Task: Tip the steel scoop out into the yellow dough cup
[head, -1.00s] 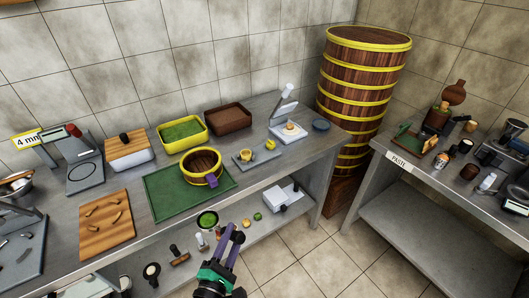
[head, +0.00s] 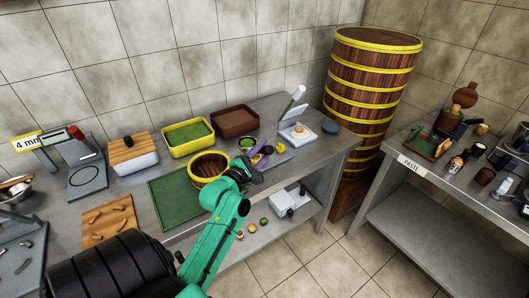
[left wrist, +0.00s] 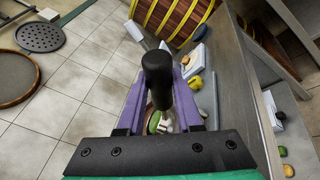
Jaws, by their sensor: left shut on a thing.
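My left gripper (head: 259,155) is shut on the steel scoop, whose dark handle (left wrist: 158,78) stands between the purple fingers in the left wrist view. The scoop's round bowl (head: 246,144) holds something green in the head view; in the left wrist view the green (left wrist: 155,122) is partly hidden behind the handle and fingers. The yellow dough cup (head: 268,150) stands on the counter just right of the scoop and looks close to the fingers. It also shows in the left wrist view (left wrist: 196,82), beyond the gripper. My right gripper is not in view.
A wooden tub with a yellow rim (head: 207,166) stands on a green mat (head: 172,203), partly behind my arm. Yellow (head: 188,138) and brown (head: 235,122) bins stand behind. A white scale (head: 300,135) is to the right. A tall steamer tower (head: 367,110) stands beyond the counter's end.

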